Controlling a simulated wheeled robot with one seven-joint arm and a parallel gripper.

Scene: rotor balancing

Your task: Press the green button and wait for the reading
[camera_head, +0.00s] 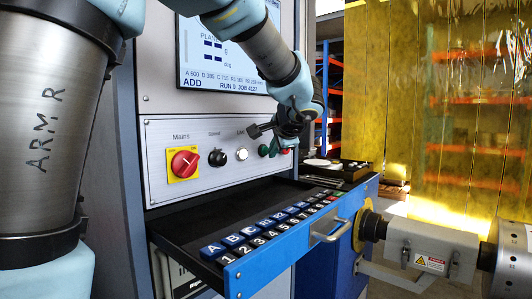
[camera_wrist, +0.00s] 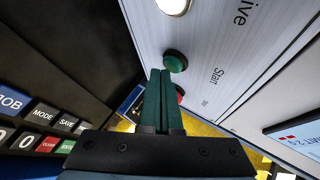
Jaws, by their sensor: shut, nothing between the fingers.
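The green button (camera_wrist: 175,61), by the label "Start", sticks out of the light panel in the wrist view. It also shows in the head view (camera_head: 264,150), right of the white knob. My gripper (camera_wrist: 160,73) is shut and empty, its dark green fingers side by side. The fingertips are just beside the green button in the picture; I cannot tell if they touch it. In the head view my gripper (camera_head: 275,146) is in front of the panel, partly hidden by my wrist. The screen (camera_head: 228,50) shows "ADD" and "RUN 0 JOB 4127"; its figures look like dashes.
A red button (camera_wrist: 180,95) is partly hidden behind my fingers. The panel also holds a red mains switch (camera_head: 184,163) and a black knob (camera_head: 217,157). Below, an open blue drawer (camera_head: 290,246) with lettered and numbered keys juts out. A yellow curtain (camera_head: 430,120) hangs at right.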

